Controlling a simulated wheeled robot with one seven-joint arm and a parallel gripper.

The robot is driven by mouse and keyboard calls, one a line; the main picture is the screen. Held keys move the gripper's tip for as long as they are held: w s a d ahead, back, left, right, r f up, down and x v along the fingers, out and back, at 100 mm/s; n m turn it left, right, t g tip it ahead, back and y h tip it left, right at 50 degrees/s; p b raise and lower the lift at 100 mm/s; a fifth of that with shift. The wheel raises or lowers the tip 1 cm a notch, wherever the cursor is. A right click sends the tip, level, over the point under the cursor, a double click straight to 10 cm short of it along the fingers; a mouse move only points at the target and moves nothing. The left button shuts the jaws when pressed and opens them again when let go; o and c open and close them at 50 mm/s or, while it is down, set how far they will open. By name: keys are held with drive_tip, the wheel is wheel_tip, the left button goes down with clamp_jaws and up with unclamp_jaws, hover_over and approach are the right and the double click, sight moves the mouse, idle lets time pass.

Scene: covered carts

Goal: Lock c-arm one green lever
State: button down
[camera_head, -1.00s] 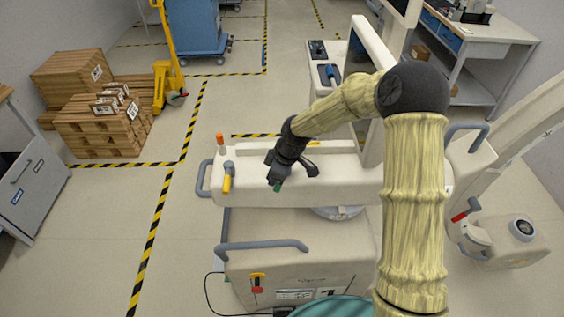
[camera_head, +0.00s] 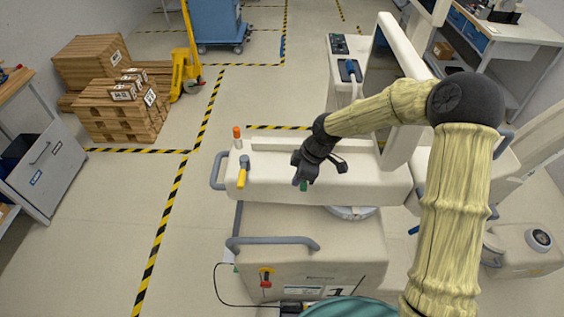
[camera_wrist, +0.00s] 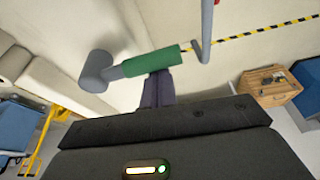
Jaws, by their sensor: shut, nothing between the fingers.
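The c-arm (camera_head: 380,186), a cream machine with a "1" on its base, stands in front of me. Its green lever (camera_head: 303,187) shows as a small green tip just below my gripper (camera_head: 304,177) in the head view. In the wrist view the green lever (camera_wrist: 152,62) is a green grip on a grey shaft and round hub, lying nearly level across the picture. My gripper (camera_wrist: 158,82) is shut and empty, its dark fingertips right at the grip's near side. They look in contact, though a small gap cannot be ruled out. My gripper partly hides the lever in the head view.
A yellow lever (camera_head: 242,176) and an orange knob (camera_head: 237,133) sit at the c-arm's left end, near a grey handle (camera_head: 217,170). A red lever (camera_head: 265,274) is on its base. Stacked wooden crates (camera_head: 120,112) stand left. Floor between is clear.

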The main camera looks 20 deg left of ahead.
drive_tip(key=shift+f, duration=0.1)
idle(0.3)
wheel_tip(320, 180, up, 9)
drive_tip(key=b, duration=0.3)
drive_tip(key=shift+s+a+b, duration=0.15)
drive_tip(key=shift+a+b, duration=0.25)
drive_tip(key=shift+a, duration=0.05)
drive_tip(key=shift+d+f, duration=0.1)
idle(0.3)
